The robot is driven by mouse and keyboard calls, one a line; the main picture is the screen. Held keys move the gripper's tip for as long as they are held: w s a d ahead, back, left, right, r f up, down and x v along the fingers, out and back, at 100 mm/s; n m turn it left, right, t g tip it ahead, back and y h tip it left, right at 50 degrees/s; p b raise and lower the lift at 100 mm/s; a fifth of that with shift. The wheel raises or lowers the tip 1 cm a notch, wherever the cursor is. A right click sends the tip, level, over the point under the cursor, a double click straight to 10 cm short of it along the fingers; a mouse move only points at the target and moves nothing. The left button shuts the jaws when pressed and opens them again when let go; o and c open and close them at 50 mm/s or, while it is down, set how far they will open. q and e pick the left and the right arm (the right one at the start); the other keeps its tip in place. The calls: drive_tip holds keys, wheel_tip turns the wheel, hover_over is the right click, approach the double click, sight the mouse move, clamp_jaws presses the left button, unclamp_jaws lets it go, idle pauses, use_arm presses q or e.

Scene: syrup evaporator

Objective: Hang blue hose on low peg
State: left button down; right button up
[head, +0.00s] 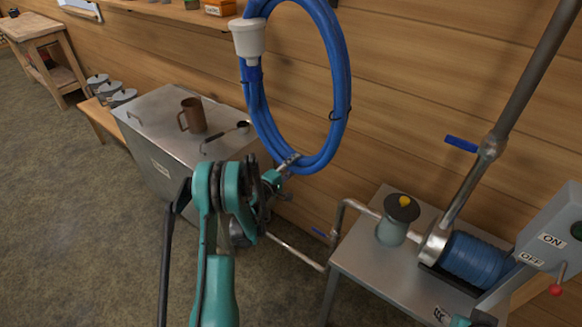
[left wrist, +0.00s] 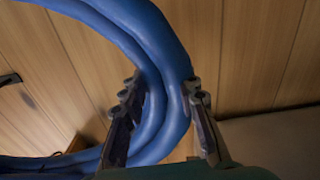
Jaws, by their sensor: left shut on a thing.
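The blue hose (head: 340,75) is a coil of several loops, held up in front of the plank wall; its top runs past the upper edge of the head view. A white cup-shaped fitting (head: 247,38) sits at its left side. My left gripper (head: 287,167) is shut on the bottom of the coil. In the left wrist view its fingers (left wrist: 165,105) stand on both sides of the hose strands (left wrist: 150,60).
A steel tank (head: 150,115) with a brown mug (head: 193,115) and a ladle stands behind my arm. A slanted pipe (head: 520,75) rises there. Open floor lies at left.

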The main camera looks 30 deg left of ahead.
use_arm(q)
drive_tip(key=shift+w+d, duration=0.1)
drive_tip(key=shift+w, duration=0.2)
drive_tip(key=w+d, duration=0.2)
drive_tip(key=w, duration=1.2)
drive_tip(key=shift+w+d, duration=0.15)
drive_tip(key=shift+w, duration=0.25)
idle(0.8)
drive_tip(key=shift+f, duration=0.1)
idle(0.4)
drive_tip(key=f, duration=0.1)
drive_tip(key=w+f, duration=0.1)
drive_tip(key=shift+w+d+f, duration=0.1)
drive_tip(key=shift+f, duration=0.3)
idle(0.4)
drive_tip(key=c, duration=0.7)
unclamp_jaws()
